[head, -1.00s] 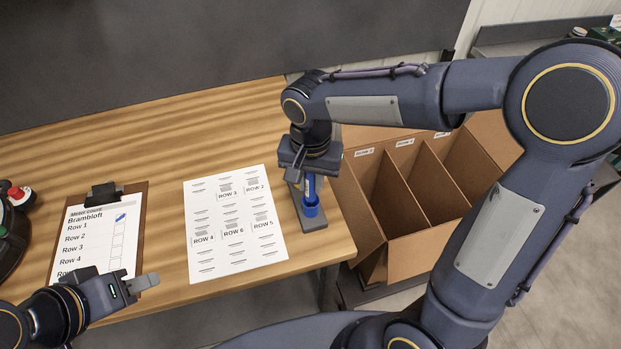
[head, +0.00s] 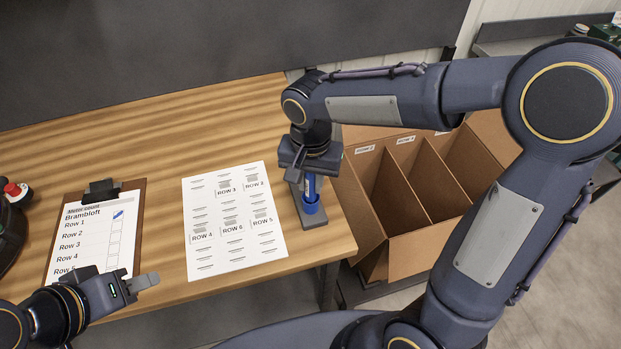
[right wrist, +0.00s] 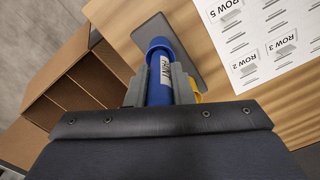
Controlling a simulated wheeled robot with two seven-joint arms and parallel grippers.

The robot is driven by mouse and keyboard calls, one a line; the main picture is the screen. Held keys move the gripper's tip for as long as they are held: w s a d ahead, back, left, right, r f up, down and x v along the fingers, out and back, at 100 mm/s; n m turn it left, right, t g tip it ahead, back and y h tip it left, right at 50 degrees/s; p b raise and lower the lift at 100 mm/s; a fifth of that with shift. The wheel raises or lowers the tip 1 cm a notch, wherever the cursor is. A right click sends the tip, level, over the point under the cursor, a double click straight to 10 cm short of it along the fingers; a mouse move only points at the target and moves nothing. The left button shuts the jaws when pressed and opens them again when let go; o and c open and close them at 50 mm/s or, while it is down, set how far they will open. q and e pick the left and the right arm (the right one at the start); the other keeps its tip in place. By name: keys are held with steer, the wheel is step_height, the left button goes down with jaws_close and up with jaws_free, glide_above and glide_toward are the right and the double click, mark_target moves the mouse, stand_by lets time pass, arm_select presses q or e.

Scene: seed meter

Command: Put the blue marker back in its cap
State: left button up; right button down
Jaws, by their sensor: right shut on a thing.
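The blue marker (head: 310,188) stands roughly upright at the right end of the table, its lower end in or at the blue cap (head: 311,205). The cap stands on a grey base plate (head: 316,223). My right gripper (head: 309,172) is shut on the marker from above. In the right wrist view the marker (right wrist: 159,88) sits between the fingers, with the blue cap rim (right wrist: 160,45) around its far end. How deep the marker sits is hard to tell. My left gripper (head: 147,281) is at the table's front edge, away from the marker; its finger gap is unclear.
A printed row sheet (head: 235,245) lies left of the base plate. A clipboard (head: 138,220) with a checklist lies further left, beside a dark device with a red button (head: 14,190). A divided cardboard box (head: 410,255) stands right of the table.

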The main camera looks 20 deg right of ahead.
steer(key=shift+f+b, duration=0.6)
steer(key=shift+f, duration=0.1)
stand_by(1.0)
steer(key=c, duration=1.2)
jaws_free()
steer(key=shift+r, duration=0.1)
step_height(320, 180, up, 8)
steer(key=shift+f, duration=0.25)
steer(key=shift+s+d+r, duration=0.1)
steer(key=s+d+n+t+y, duration=0.1)
steer(key=s+d+t, duration=0.1)
steer(key=s, duration=0.3)
steer(key=s+d+f+n+t+y, duration=0.1)
steer(key=s+d, duration=0.3)
steer(key=s, duration=0.1)
steer(key=s+d+f+n+t+y, duration=0.1)
steer(key=s+d+t, duration=0.1)
steer(key=s, duration=0.3)
steer(key=shift+s+d+f+n+t+y, duration=0.3)
steer(key=shift+s+d+y, duration=0.1)
steer(key=shift+d, duration=0.15)
